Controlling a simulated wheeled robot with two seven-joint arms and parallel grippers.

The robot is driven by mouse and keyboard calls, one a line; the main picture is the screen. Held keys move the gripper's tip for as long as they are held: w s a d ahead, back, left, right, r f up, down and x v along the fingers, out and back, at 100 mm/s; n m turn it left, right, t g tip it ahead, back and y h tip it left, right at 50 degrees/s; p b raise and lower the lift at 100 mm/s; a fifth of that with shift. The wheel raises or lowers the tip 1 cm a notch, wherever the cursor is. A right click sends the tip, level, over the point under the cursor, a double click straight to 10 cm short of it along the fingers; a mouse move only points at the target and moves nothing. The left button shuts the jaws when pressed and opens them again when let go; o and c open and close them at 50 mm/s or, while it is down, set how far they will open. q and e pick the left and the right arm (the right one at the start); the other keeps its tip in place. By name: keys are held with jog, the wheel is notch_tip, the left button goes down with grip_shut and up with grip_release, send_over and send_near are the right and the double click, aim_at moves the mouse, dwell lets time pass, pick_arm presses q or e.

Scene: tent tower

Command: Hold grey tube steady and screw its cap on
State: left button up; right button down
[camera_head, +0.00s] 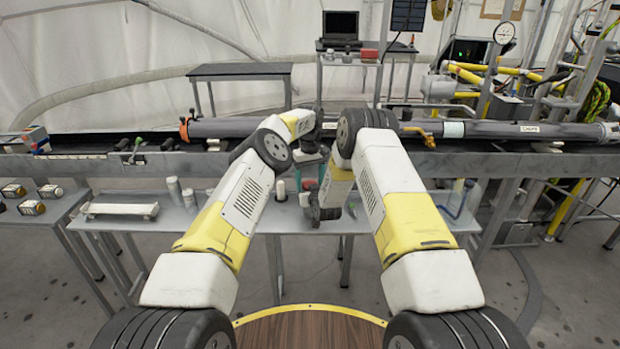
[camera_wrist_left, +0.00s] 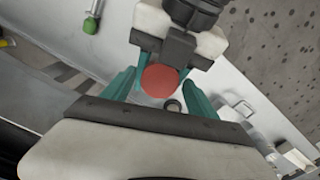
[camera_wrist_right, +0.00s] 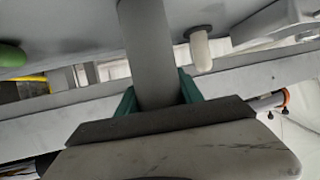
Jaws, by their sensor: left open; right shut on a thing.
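A grey tube (camera_wrist_right: 148,45) is held in my right gripper (camera_wrist_right: 155,90), whose teal fingers are shut on its sides. In the left wrist view, a round red end (camera_wrist_left: 160,80), which looks like the cap, faces the camera between the right gripper's fingers. My left gripper (camera_wrist_left: 160,90) is open, with one teal finger to each side of the red end and no clear contact. I cannot tell how far the cap is seated. In the head view, my left gripper (camera_head: 322,172) points down close to my right gripper, and the arms largely hide the tube.
The low grey table (camera_head: 240,222) carries a white tray (camera_head: 120,209), a grey cylinder (camera_head: 174,190) and a pale upright piece (camera_head: 281,189). A long grey pipe (camera_head: 235,127) runs along the bench behind, close to my arms.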

pick_arm(q)
jog(key=c, duration=1.4)
jog(key=shift+m, duration=1.7)
jog(key=shift+c, duration=0.3)
jog(key=o, duration=1.5)
jog(key=shift+o, duration=0.2)
jog(key=shift+r, duration=0.1)
jog(key=shift+r, duration=2.2)
